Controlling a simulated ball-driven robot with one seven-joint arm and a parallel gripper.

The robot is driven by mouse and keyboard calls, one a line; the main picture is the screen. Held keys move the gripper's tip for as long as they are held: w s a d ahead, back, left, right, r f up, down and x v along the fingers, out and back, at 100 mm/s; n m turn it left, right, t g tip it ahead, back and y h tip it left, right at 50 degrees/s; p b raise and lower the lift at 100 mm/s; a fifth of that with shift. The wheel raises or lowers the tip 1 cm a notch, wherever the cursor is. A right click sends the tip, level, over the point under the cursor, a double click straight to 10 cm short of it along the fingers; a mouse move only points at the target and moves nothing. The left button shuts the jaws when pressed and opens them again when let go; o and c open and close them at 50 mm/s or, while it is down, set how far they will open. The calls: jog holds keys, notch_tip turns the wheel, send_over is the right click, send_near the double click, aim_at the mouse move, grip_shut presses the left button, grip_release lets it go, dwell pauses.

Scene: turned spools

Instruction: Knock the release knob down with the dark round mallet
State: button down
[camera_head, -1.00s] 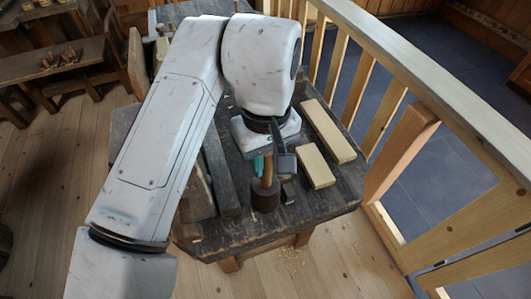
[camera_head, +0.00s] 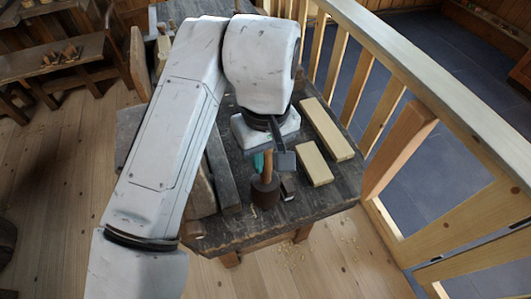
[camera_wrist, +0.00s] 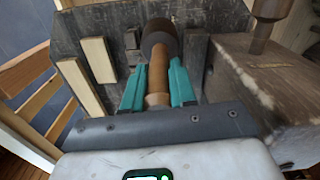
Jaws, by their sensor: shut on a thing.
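My gripper (camera_wrist: 157,88) has teal fingers shut on the wooden handle of the dark round mallet (camera_wrist: 160,40). In the head view the mallet's dark head (camera_head: 265,193) hangs below my gripper (camera_head: 264,162), handle upright, near the bench's front edge. I cannot tell whether the head touches the bench. In the wrist view a brown turned knob (camera_wrist: 268,14) stands on a thick wooden block (camera_wrist: 245,75), to the right of the mallet. It looks like the release knob. My arm hides that area in the head view.
Two pale wooden strips lie on the dark bench (camera_head: 240,232): a long one (camera_head: 328,130) and a short one (camera_head: 313,164), right of the mallet. A wooden railing (camera_head: 440,90) runs along the right. Dark bars (camera_head: 222,170) lie to the left.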

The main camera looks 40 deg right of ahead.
jog(key=shift+r, duration=0.15)
notch_tip(320, 180, down, 4)
jog(key=shift+r+b, duration=0.2)
jog(key=shift+b, duration=1)
jog(key=shift+r, duration=0.1)
jog(key=shift+r+p, duration=1.6)
jog(key=shift+p, duration=0.2)
notch_tip(320, 180, up, 6)
jog(key=p, duration=0.6)
jog(key=shift+p, duration=0.3)
